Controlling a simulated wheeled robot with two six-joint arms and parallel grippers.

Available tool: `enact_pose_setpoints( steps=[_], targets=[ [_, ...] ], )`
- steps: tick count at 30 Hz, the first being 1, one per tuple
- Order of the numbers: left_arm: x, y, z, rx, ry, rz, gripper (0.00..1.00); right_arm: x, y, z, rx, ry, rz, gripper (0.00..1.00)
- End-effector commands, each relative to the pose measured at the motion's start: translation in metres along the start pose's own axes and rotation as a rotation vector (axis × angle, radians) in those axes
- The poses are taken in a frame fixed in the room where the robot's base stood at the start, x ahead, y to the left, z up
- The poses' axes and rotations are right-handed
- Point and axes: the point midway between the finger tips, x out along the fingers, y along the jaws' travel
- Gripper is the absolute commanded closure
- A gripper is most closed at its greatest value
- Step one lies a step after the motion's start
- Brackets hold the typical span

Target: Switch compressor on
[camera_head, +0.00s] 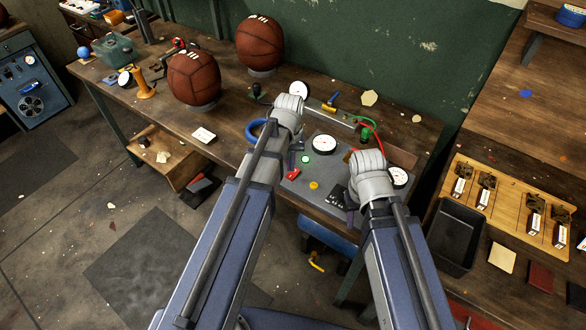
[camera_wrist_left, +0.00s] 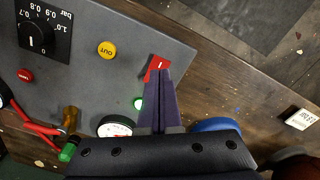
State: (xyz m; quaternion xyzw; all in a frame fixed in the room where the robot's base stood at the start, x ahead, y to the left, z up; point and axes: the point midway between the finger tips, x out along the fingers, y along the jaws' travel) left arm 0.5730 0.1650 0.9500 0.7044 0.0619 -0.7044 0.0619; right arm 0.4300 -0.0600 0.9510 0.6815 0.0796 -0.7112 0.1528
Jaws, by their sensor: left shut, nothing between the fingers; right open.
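A grey panel (camera_head: 282,190) lies on the bench, with a red rocker switch (camera_head: 293,173) at its near left corner. The switch also shows in the left wrist view (camera_wrist_left: 157,65) with a white line mark.
The panel also carries a yellow OUT button (camera_wrist_left: 106,49), a black dial (camera_wrist_left: 36,35) marked in bar, and a pressure gauge (camera_head: 324,144). Two brown balls (camera_head: 194,78) (camera_head: 260,43) stand on the bench. A black tray (camera_head: 455,235) is at right. A blue tank (camera_head: 325,237) is below.

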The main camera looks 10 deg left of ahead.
Motion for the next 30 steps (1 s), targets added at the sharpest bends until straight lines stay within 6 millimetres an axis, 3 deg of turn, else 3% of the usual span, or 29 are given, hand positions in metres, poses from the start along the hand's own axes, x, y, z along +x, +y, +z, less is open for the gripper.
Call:
enact_pose_setpoints(
  steps=[15, 25, 28, 30],
  targets=[
    [-0.042, 0.000, 0.000, 0.000, 0.000, 0.000, 1.00, -0.042, 0.004, 0.002, -0.001, 0.000, 0.000, 0.55],
    [-0.041, 0.001, 0.002, 0.005, 0.000, -0.001, 1.00, -0.041, 0.004, 0.002, -0.001, 0.000, 0.000, 0.55],
    [-0.041, 0.015, 0.024, 0.062, -0.005, -0.011, 1.00, -0.041, 0.004, 0.002, -0.001, 0.000, 0.000, 0.55],
    [-0.041, 0.031, 0.051, 0.144, -0.010, -0.028, 1.00, -0.041, 0.004, 0.002, -0.001, 0.000, 0.000, 0.55]
  ],
)
